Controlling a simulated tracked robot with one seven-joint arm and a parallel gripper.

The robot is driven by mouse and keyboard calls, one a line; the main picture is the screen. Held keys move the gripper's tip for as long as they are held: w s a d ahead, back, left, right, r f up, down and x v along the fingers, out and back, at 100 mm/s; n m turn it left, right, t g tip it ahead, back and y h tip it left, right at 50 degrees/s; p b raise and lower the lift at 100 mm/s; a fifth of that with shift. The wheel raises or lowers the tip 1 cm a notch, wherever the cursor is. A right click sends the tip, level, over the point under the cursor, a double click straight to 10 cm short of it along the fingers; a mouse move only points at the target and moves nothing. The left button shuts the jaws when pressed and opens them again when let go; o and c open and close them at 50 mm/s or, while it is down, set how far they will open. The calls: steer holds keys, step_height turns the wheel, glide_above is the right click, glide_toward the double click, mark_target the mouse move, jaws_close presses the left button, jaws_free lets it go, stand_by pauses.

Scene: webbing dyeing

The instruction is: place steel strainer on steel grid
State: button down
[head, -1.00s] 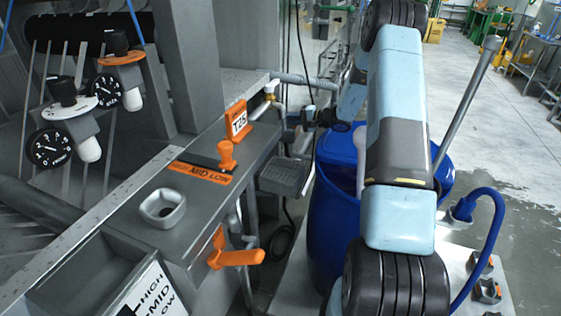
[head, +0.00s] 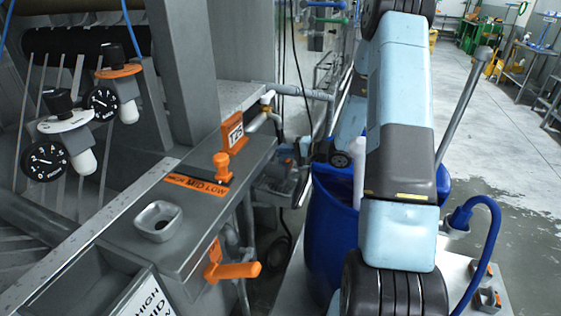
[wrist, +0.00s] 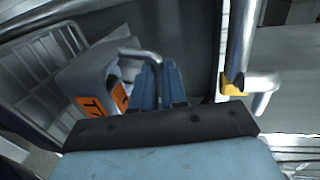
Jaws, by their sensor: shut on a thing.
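My gripper (wrist: 160,72) shows in the wrist view with its two blue fingers close together. They are shut on the bent metal handle of the steel strainer (wrist: 92,72), a grey box-like body with orange labels, just left of the fingers. The steel grid (wrist: 45,62) appears as pale wire bars at the left, behind and beside the strainer. I cannot tell whether the two touch. In the head view my arm reaches away over the blue drum, and its far end partly hides the low grey tray area (head: 272,190) beside the bench.
A blue drum (head: 325,230) stands under my arm. A metal pipe with a yellow collar (wrist: 236,85) is right of my fingers. Open floor lies at the back right.

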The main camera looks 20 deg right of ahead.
steer(key=shift+s+a+f, duration=0.15)
steer(key=shift+s+f, duration=0.1)
steer(key=shift+s, duration=0.05)
steer(key=shift+w+f, duration=0.1)
steer(key=shift+f, duration=1.4)
steer(key=c, duration=1.2)
jaws_free()
